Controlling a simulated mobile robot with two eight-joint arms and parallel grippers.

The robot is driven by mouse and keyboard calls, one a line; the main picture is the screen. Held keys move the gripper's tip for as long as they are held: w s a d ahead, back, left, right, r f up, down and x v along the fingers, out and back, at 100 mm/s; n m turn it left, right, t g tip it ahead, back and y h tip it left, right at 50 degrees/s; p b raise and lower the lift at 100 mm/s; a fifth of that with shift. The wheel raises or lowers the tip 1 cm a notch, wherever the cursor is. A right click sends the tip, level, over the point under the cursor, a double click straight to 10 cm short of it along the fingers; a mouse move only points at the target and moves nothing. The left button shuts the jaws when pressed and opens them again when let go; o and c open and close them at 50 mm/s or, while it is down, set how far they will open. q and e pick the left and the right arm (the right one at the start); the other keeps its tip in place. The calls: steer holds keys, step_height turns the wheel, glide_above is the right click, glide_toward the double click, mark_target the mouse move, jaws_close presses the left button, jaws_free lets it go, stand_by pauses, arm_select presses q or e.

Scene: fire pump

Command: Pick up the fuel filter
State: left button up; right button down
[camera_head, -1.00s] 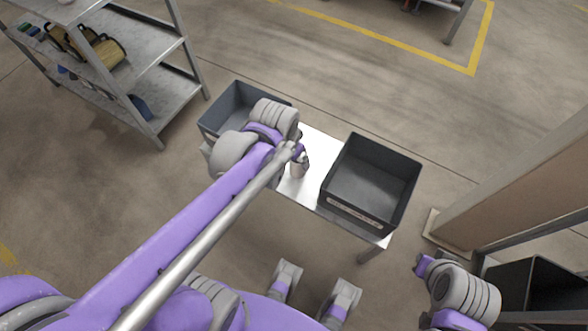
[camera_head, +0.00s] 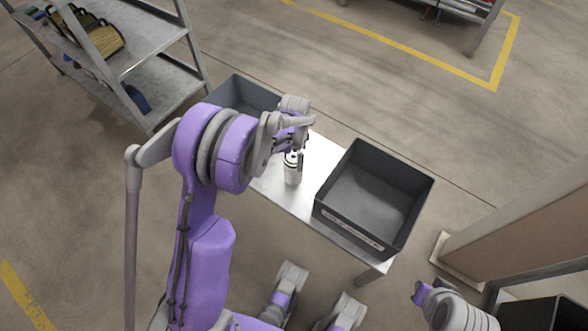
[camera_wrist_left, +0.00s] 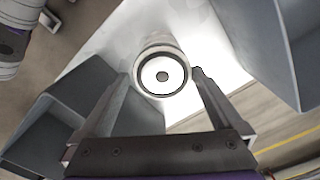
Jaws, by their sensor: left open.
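The fuel filter (camera_head: 292,170) is a small white and metallic cylinder standing upright on the table (camera_head: 318,160) between two dark bins. In the left wrist view its round top (camera_wrist_left: 162,76), with a dark centre hole, faces the camera. My left gripper (camera_head: 301,152) is open above and beside the filter's top in the head view. In the left wrist view its two fingers (camera_wrist_left: 160,82) lie on either side of the filter's round top, with a gap showing. My right arm shows at the lower right, but its fingers cannot be made out.
A dark bin (camera_head: 325,212) stands on the table right of the filter. Another bin (camera_head: 222,92) stands at the left end, partly behind my arm. A metal shelf (camera_head: 160,52) is at the upper left. A brown panel (camera_head: 520,215) stands at the right.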

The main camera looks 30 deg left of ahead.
mark_target(292, 178)
arm_select(q)
steer(key=f, duration=0.2)
steer(key=f+b, duration=0.1)
steer(key=f, duration=0.4)
steer(key=shift+a+b, duration=0.25)
steer(key=shift+b, duration=0.1)
jaws_close()
